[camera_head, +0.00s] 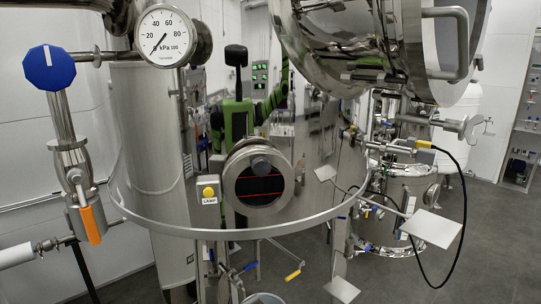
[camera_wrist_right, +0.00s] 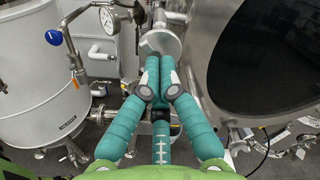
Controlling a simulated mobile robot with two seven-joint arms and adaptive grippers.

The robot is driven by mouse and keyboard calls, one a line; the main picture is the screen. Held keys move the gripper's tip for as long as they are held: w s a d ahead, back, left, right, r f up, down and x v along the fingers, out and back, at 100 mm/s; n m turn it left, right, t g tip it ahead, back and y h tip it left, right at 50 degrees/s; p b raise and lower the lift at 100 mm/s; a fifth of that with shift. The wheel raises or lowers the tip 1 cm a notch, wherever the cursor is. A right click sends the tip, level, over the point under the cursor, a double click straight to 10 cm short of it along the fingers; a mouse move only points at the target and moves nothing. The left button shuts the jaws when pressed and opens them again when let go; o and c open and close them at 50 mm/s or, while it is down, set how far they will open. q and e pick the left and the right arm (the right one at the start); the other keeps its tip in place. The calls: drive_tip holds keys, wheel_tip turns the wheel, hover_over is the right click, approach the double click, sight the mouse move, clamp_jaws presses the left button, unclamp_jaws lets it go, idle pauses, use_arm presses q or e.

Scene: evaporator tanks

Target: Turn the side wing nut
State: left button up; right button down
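In the head view a metal winged fitting (camera_head: 463,126) sticks out at the right, below the raised round lid (camera_head: 330,40); I cannot tell whether it is the side wing nut. My right gripper (camera_wrist_right: 158,62) shows in the right wrist view. Its teal fingers are drawn together, with no gap visible between the tips. A round metal disc (camera_wrist_right: 160,43) shows just beyond the fingertips; whether they touch it is unclear. No gripper shows directly in the head view, and my left gripper is not seen.
A steel tank (camera_head: 320,140) with a round window (camera_head: 258,178) stands in the middle. A gauge (camera_head: 163,36), a blue knob (camera_head: 49,67) and an orange-handled valve (camera_head: 90,224) are at its left. A black cable (camera_head: 464,215) hangs at right. A dark round opening (camera_wrist_right: 262,60) fills the wrist view's right.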

drive_tip(key=shift+w+a+f, duration=0.1)
drive_tip(key=shift+w+a, duration=0.05)
drive_tip(key=shift+w, duration=0.05)
drive_tip(key=shift+n, duration=1.1)
drive_tip(key=shift+a+f+n, duration=0.1)
drive_tip(key=shift+n, duration=1.1)
drive_tip(key=shift+n, duration=0.8)
drive_tip(key=c, duration=1.4)
unclamp_jaws()
drive_tip(key=shift+s, duration=0.1)
